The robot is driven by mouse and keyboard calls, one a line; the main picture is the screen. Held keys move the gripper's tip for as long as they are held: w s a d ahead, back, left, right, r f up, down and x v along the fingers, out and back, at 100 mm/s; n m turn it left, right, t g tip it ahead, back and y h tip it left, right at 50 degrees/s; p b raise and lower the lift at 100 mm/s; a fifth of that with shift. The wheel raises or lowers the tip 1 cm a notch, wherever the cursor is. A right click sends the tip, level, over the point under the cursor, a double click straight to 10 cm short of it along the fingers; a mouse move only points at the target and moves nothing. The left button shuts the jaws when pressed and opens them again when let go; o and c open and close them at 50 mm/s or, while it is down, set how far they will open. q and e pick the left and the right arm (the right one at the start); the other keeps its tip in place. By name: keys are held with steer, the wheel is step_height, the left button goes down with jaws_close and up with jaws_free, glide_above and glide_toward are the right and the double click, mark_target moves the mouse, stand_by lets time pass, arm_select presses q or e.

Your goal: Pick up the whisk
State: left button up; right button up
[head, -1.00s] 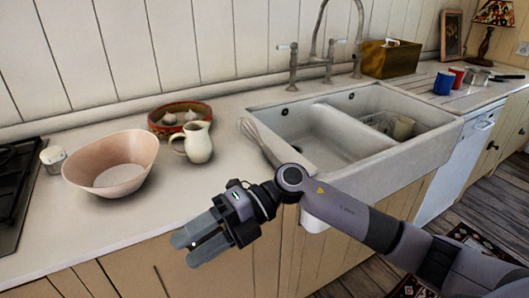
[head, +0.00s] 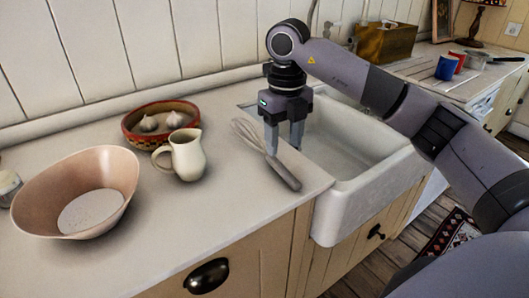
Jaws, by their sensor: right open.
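The whisk (head: 283,173) lies on the pale countertop, left of the sink's edge. Its wire loops point up and left toward the back, and its dark handle points toward the front edge. My right gripper (head: 284,143) is above the whisk, pointing down, with its two fingers apart. One finger overlaps the whisk near where wires and handle meet; I cannot tell whether they touch. Nothing is held. My left gripper is not in view.
A cream jug (head: 187,156) stands left of the whisk. Behind it is a patterned bowl (head: 146,128) with garlic. A large pinkish bowl (head: 112,172) is at left. The white sink (head: 352,180) is right of the whisk. The counter in front of the whisk is clear.

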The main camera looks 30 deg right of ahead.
mark_target(282, 167)
steer(key=f, duration=0.6)
steer(key=shift+s+a+p, duration=0.2)
steer(key=shift+s+p, duration=0.1)
jaws_close()
